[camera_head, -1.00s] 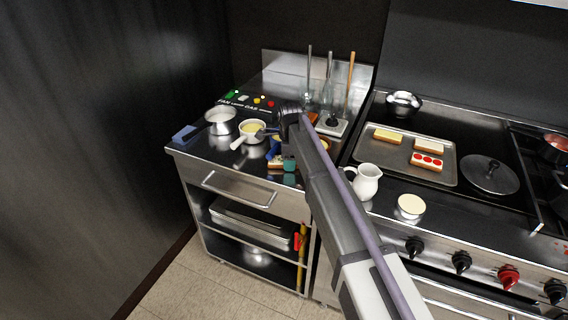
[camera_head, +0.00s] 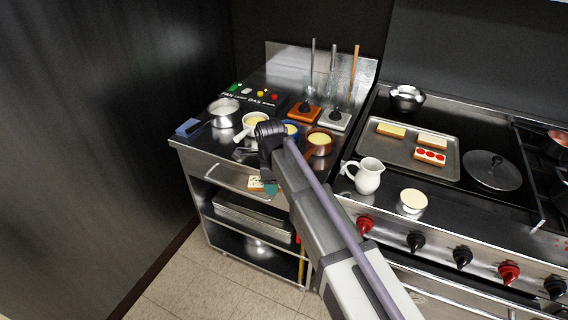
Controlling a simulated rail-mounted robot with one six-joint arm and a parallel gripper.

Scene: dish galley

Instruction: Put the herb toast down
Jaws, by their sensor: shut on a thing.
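The herb toast (camera_head: 254,184) is a small pale slice with dark specks, in the head view. My gripper (camera_head: 264,186) is shut on it, with a teal part showing at the toast's right side. The toast shows against the drawer front of the left counter (camera_head: 205,158), below the counter's front edge in the picture. I cannot tell its exact height. My arm crosses the middle of the view and hides part of the counter top.
On the counter stand a steel pan (camera_head: 224,111), a white pan (camera_head: 255,121), a blue pot (camera_head: 291,129) and a brown pot (camera_head: 319,141). A tray (camera_head: 385,157) with several toasts lies on the stove, behind a white jug (camera_head: 368,177) and a round pale-topped container (camera_head: 413,201).

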